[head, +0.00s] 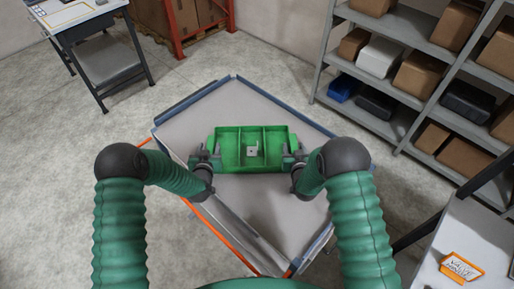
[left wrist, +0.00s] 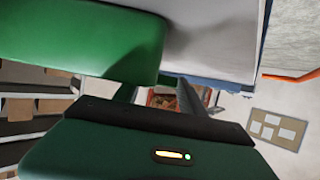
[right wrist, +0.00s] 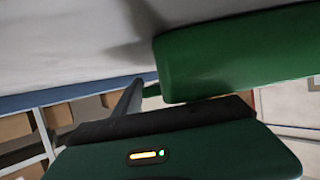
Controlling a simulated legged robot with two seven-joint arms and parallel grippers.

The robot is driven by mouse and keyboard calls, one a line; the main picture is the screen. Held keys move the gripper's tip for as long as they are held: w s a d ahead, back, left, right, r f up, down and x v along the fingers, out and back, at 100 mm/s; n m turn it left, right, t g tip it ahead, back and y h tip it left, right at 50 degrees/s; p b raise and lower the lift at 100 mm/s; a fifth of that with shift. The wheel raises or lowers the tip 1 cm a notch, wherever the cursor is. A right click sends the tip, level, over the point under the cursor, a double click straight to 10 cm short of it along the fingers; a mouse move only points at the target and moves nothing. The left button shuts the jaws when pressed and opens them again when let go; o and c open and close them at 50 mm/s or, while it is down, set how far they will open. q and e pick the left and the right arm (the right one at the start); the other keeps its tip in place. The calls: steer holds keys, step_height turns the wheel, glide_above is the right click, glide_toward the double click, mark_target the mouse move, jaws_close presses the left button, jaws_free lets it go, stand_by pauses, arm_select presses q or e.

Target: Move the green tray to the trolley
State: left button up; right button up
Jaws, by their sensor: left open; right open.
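The green tray (head: 231,165) sits on the grey top of the trolley (head: 245,98) in the head view. It has divider walls and a small pale piece in its middle section. My left gripper (head: 207,160) is open at the tray's left end. My right gripper (head: 295,160) is open at its right end. The tray's green side also shows close up in the left wrist view (left wrist: 85,40) and in the right wrist view (right wrist: 235,55). Whether the fingers touch the tray is hidden.
Grey shelving (head: 398,87) with boxes stands at the right. A table (head: 101,60) is at the upper left, and a red rack (head: 176,30) at the back. A white surface with an orange sign (head: 461,267) is at the lower right. Trolley top around the tray is mostly clear.

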arm_select(q)
steer(key=v, duration=1.2)
steer(key=shift+f, duration=0.1)
arm_select(e)
steer(key=shift+s+d, duration=0.1)
steer(key=v, duration=1.2)
steer(key=shift+f, duration=0.1)
